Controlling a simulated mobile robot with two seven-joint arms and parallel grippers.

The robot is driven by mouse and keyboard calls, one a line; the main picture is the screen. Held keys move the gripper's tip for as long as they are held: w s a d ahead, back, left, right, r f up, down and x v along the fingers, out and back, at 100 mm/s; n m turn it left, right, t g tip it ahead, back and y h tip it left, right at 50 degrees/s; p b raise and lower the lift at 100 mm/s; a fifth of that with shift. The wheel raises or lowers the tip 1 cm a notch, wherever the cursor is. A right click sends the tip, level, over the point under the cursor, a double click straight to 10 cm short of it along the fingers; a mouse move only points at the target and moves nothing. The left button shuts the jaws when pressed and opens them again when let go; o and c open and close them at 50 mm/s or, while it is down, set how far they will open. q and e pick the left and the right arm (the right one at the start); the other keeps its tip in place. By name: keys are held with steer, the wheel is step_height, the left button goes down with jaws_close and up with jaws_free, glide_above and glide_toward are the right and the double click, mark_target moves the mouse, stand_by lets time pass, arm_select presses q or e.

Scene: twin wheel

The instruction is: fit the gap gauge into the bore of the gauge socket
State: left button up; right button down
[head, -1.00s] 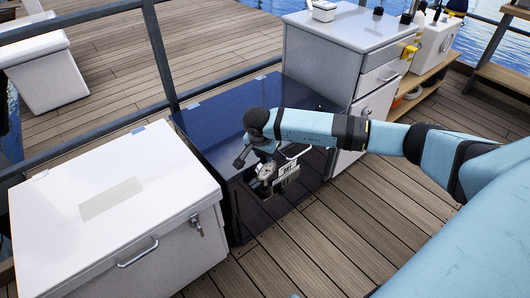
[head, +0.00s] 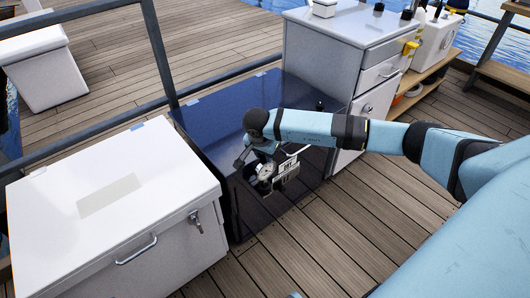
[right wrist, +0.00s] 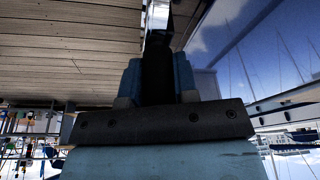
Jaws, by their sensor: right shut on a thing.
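My right gripper (head: 276,176) hangs in front of the dark glossy chest, its wrist bent down. In the right wrist view its fingers (right wrist: 158,78) are shut on a narrow piece, which I take for the gap gauge. A bright, shiny strip of it (right wrist: 158,22) reaches out past the fingers to the top of the picture. In the head view the gauge is too small and covered to tell from the gripper. I cannot make out the gauge socket or its bore in either view. My left gripper is not in view.
The dark chest (head: 225,112) stands close behind my right wrist. A white chest (head: 110,205) stands to its left and a grey drawer cabinet (head: 335,60) to its right. A small dark round thing (head: 319,105) shows at the dark chest's right. The plank deck (head: 350,225) in front is clear.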

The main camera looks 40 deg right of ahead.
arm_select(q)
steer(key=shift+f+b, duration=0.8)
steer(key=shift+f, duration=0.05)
arm_select(e)
steer(key=shift+f, duration=1.3)
steer(key=c, duration=0.8)
jaws_free()
arm_select(q)
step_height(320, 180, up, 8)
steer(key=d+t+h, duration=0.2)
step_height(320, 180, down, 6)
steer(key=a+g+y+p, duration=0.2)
steer(key=p, duration=0.1)
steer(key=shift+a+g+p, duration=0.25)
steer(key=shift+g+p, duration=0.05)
arm_select(e)
steer(key=v, duration=1.4)
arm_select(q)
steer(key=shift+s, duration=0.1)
